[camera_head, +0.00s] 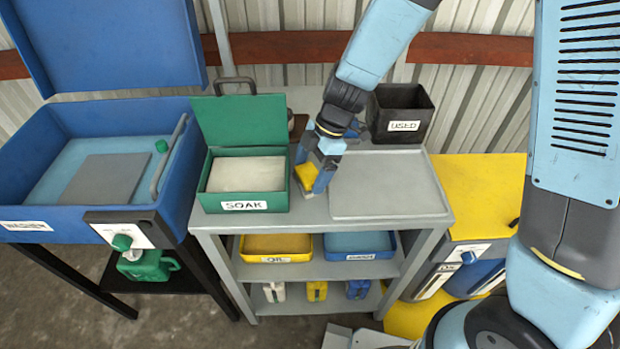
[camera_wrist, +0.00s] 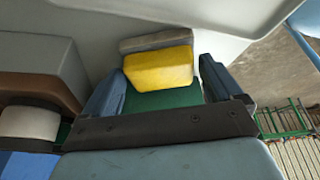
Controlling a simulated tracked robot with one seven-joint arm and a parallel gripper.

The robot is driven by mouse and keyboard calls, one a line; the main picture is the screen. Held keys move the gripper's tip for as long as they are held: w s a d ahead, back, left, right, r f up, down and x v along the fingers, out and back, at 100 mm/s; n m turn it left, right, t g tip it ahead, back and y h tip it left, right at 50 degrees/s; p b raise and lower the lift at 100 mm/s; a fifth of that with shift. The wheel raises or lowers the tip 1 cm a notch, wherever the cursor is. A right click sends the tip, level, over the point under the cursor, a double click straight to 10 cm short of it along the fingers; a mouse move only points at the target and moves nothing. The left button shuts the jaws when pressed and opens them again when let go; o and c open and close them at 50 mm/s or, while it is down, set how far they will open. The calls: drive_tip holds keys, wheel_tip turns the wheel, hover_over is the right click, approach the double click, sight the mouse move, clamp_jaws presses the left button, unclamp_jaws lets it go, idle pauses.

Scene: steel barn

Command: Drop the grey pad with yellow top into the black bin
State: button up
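The grey pad with yellow top (camera_head: 307,176) is on the grey table top, just right of the green SOAK box. In the wrist view, the pad's yellow face (camera_wrist: 158,68) shows with a grey part behind it. My gripper (camera_head: 314,172) is down at the pad, with its blue fingers on either side. In the wrist view, my gripper (camera_wrist: 160,80) looks open, with a narrow gap between the right finger and the pad. The black bin (camera_head: 400,112), labelled USED, stands at the table's back right; its inside is mostly hidden.
The green SOAK box (camera_head: 245,205), lid raised, stands close left of my gripper. A shallow grey tray (camera_head: 390,185) lies right of it, in front of the bin. A blue washer basin (camera_head: 178,190) is far left. A yellow cabinet (camera_head: 485,190) stands right.

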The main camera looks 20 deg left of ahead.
drive_tip(key=c, duration=0.8)
drive_tip(key=shift+r, duration=0.1)
